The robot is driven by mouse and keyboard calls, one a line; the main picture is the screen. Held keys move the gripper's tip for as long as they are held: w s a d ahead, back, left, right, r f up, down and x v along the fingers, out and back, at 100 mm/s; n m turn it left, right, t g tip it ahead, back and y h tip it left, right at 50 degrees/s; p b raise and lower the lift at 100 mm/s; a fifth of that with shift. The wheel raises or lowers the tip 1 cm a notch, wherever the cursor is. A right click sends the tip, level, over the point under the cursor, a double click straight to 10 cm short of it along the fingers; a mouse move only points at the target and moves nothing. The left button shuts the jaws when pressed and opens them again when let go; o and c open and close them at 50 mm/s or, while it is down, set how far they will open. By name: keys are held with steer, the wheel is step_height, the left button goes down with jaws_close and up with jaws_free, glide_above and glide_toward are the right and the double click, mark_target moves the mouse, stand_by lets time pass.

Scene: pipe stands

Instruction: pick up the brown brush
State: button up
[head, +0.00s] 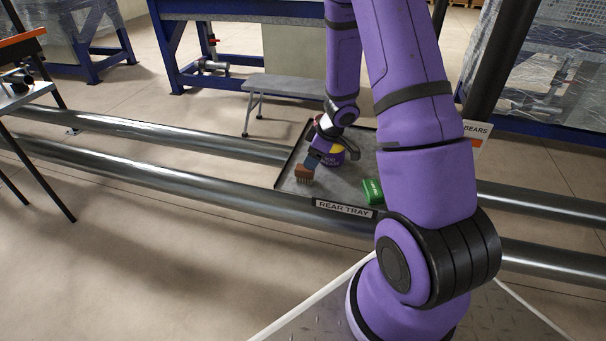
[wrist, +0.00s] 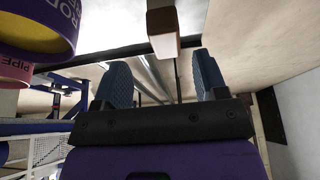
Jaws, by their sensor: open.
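The brown brush (head: 304,174), with pale bristles at its lower end, is at the left part of the rear tray (head: 288,187). My gripper (head: 313,160) is right at the brush in the head view, partly hidden by my own arm. In the wrist view my gripper (wrist: 160,62) shows two blue textured fingers spread apart with nothing held between them. The brush (wrist: 162,22) shows there as a brown block with a paler end, just beyond the fingertips and lined up with the gap. I cannot tell whether a finger touches it.
A purple can with a yellow top (head: 332,157) stands close beside the brush; a purple can (wrist: 35,30) and a pink one (wrist: 14,70) show at left in the wrist view. A green box (head: 373,191) lies on the tray. Steel pipes (head: 140,181) run beside the tray.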

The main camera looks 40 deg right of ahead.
mark_target(303, 172)
steer(key=x, duration=0.2)
steer(key=shift+w+a+f, duration=0.1)
steer(key=shift+f, duration=0.15)
steer(key=shift+a+x, duration=0.15)
steer(key=shift+x, duration=1.2)
steer(key=shift+a+x, duration=0.15)
steer(key=shift+x, duration=1.2)
steer(key=shift+r, duration=0.1)
steer(key=shift+c, duration=0.2)
steer(key=c, duration=1)
